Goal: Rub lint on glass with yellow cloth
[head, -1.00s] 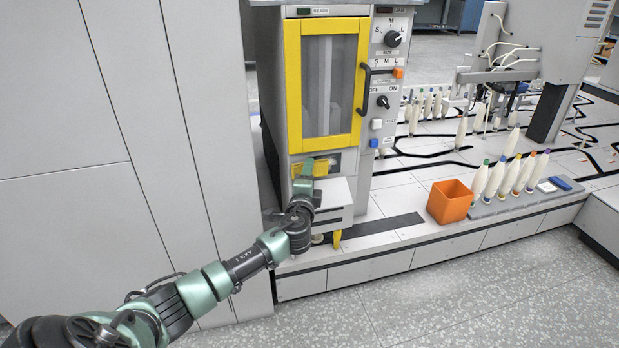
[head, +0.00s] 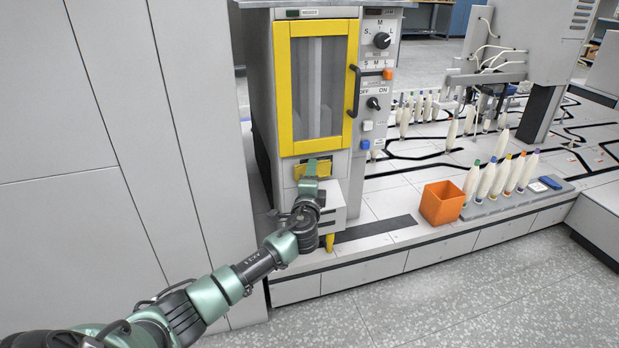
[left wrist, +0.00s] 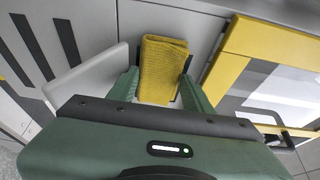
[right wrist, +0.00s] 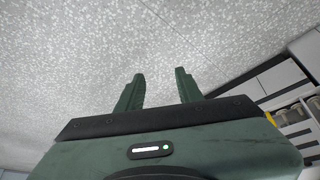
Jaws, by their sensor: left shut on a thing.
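The folded yellow cloth (left wrist: 162,68) is between the fingers of my left gripper (left wrist: 160,88), which is shut on it. In the head view the left gripper (head: 309,178) is in front of the machine, below its yellow-framed door. The cloth (head: 320,168) partly shows there behind the fingers. The glass (head: 320,85) is the grey pane in the yellow door frame (head: 285,90), above the gripper; the cloth is apart from it. Lint cannot be made out on the pane. My right gripper (right wrist: 160,80) is open and empty above the speckled floor.
A black door handle (head: 355,92) sticks out at the door's right edge, beside a knob panel (head: 377,75). An orange bin (head: 442,203) and several bobbins (head: 502,175) stand to the right. A tall grey cabinet (head: 120,130) is at left.

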